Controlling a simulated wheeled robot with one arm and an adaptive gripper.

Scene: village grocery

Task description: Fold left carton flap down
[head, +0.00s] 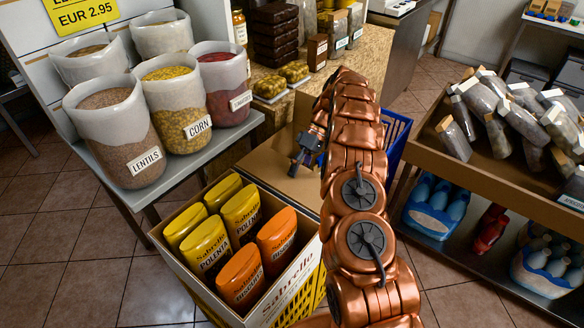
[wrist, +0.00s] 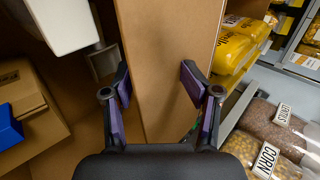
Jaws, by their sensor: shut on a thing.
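The open carton (head: 290,290) stands low at front centre in the head view, with yellow polenta packs (head: 208,243) and orange packs (head: 240,277) inside. A tan cardboard flap (head: 262,166) extends from its far side; the flap (wrist: 170,45) fills the middle of the wrist view, with yellow packs (wrist: 233,52) to its right. My gripper (head: 306,152) is at this flap in the head view. In the wrist view my gripper (wrist: 158,85) has a finger on either side and is shut on the flap. My arm hides the carton's right side and part of the flap.
A shelf with tubs of lentils (head: 120,130), corn (head: 177,105) and others stands at left. A blue crate (head: 396,137) is behind my arm. A wooden rack (head: 470,165) with bottles stands at right. Tiled floor is clear at lower left.

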